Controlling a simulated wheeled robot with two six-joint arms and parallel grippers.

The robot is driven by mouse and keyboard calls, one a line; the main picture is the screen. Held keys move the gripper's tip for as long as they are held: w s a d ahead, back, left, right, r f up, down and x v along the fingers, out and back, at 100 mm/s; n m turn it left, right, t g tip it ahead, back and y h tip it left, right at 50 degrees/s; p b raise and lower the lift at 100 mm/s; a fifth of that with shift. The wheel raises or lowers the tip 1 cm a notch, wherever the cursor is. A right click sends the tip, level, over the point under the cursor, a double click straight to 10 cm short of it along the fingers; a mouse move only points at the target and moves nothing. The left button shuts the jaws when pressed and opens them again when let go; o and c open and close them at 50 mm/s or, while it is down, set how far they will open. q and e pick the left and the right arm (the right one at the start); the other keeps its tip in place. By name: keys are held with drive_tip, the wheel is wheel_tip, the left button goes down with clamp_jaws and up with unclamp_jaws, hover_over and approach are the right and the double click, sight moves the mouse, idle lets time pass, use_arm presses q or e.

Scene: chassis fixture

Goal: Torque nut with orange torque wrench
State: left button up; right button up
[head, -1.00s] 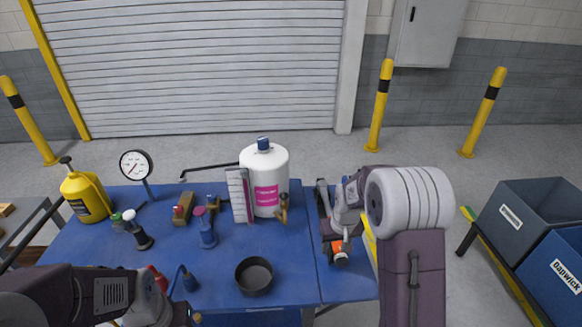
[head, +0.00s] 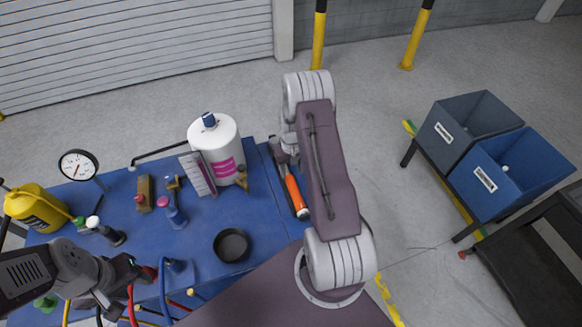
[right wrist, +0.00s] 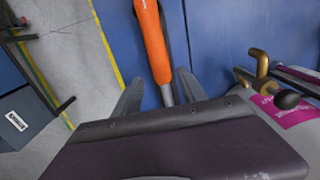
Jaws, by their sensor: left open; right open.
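The orange torque wrench (head: 295,195) lies on the right part of the blue table, its orange handle toward the front. In the right wrist view its handle (right wrist: 152,38) and grey shaft run between my fingers. My right gripper (head: 283,152) is low over the wrench's far end, partly hidden by my arm. In the right wrist view the right gripper (right wrist: 160,95) is open, with one finger on each side of the shaft and gaps showing. My left gripper (head: 122,280) is open at the table's front left, near hoses. I cannot make out the nut.
A white tank (head: 216,148), a gauge (head: 78,166), a yellow jug (head: 36,207) and a black bowl (head: 231,245) stand on the table (head: 262,220). Grey (head: 462,128) and blue bins (head: 510,170) stand at the right. Floor between them and the table is clear.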

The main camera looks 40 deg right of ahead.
sight(291, 181)
wheel_tip(291, 181, down, 9)
drive_tip(key=b, duration=0.6)
drive_tip(key=shift+f+b, duration=0.15)
drive_tip(key=shift+b, duration=0.25)
drive_tip(key=shift+w+f, duration=0.15)
drive_tip(key=shift+f, duration=0.2)
drive_tip(key=shift+r, duration=0.1)
clamp_jaws()
drive_tip(key=shift+r, duration=0.15)
